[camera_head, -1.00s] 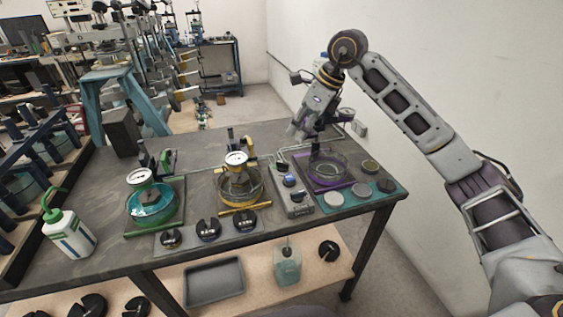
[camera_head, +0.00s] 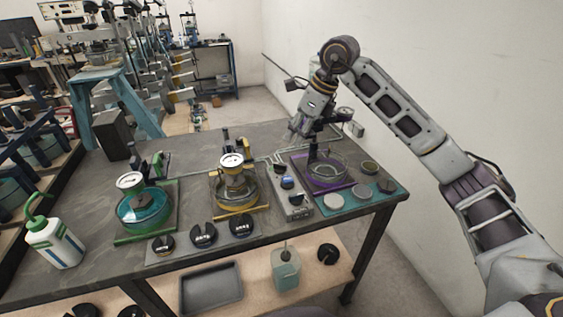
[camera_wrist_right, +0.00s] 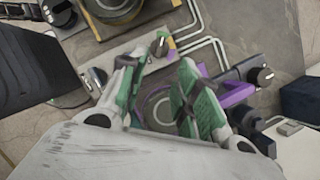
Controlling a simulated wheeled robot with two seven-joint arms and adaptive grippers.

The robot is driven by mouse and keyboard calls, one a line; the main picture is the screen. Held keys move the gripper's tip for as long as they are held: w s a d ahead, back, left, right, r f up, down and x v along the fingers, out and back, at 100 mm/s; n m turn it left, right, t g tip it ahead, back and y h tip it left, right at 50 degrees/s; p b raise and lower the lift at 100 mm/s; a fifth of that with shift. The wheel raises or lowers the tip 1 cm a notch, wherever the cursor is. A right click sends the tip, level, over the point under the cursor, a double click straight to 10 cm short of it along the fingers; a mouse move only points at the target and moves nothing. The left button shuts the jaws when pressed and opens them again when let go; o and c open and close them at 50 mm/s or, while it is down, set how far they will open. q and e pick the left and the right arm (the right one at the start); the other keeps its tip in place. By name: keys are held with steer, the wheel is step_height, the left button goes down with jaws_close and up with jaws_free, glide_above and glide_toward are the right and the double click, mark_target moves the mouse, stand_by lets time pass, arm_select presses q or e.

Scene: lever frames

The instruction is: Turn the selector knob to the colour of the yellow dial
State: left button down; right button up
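The yellow dial is a white-faced gauge (camera_head: 232,161) on the yellow-based station in the head view. A grey panel (camera_head: 291,204) with small dark controls stands right of that station. In the wrist view a dark knob (camera_wrist_right: 158,43) with a pale pointer mark sits beside coloured patches, one of them yellow. My right gripper (camera_head: 298,133) hangs above the table behind the panel. In the wrist view its green-padded fingers (camera_wrist_right: 161,68) are apart with nothing between them, and the knob appears just past their tips. Contact is not visible. My left gripper is out of view.
A green-based station (camera_head: 145,211) stands left and a purple-based one (camera_head: 324,174) stands right, close to my gripper. Several black slotted weights (camera_head: 204,235) lie along the front. A white bottle (camera_head: 54,243) is at the left. Pale tubing runs behind the panel.

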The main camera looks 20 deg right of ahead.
mark_target(280, 164)
steer(key=x, duration=1.2)
steer(key=shift+a+f, duration=0.1)
steer(key=shift+f, duration=0.1)
jaws_close()
